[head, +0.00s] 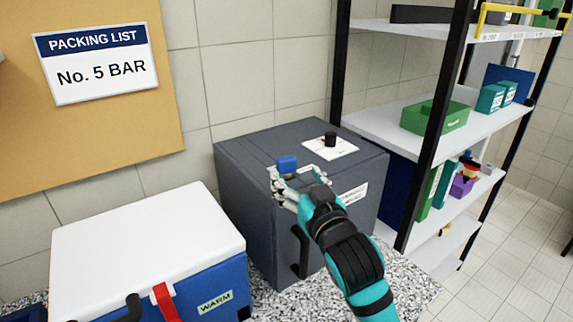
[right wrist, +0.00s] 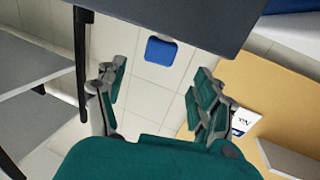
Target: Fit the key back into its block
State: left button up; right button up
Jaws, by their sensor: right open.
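A small blue piece (head: 287,164), which looks like the head of the key, stands at the top of the dark grey cabinet (head: 255,150). It also shows in the right wrist view (right wrist: 161,50), beside the cabinet's edge. My right gripper (head: 297,178) is open and empty in front of it. In the right wrist view the blue piece lies beyond the fingertips (right wrist: 160,80), roughly midway between them, apart from both. A black knob-like piece (head: 330,139) stands on a white plate (head: 322,149) on the cabinet top. I cannot tell which part is the block. My left gripper is out of view.
A blue cool box with a white lid (head: 140,240) stands left of the cabinet. A shelf rack (head: 400,130) with a green bin (head: 437,117) stands to the right. The speckled counter (head: 400,290) is clear at front right. A packing list sign (head: 97,62) hangs behind.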

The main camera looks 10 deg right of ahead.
aim_at(288, 161)
jog(key=shift+w+a, duration=0.15)
jog(key=shift+w, duration=0.95)
jog(key=shift+w+r+p, duration=0.2)
jog(key=shift+w+p, duration=0.35)
jog(key=w+p, duration=0.1)
jog(key=w, duration=0.2)
jog(key=shift+w+a+r+p, duration=0.1)
jog(key=shift+w+a+p, duration=0.1)
jog(key=shift+w+p, duration=0.15)
jog(key=shift+w, duration=0.35)
jog(key=shift+s, duration=0.1)
jog(key=shift+c, duration=1.3)
jog(key=c, duration=0.9)
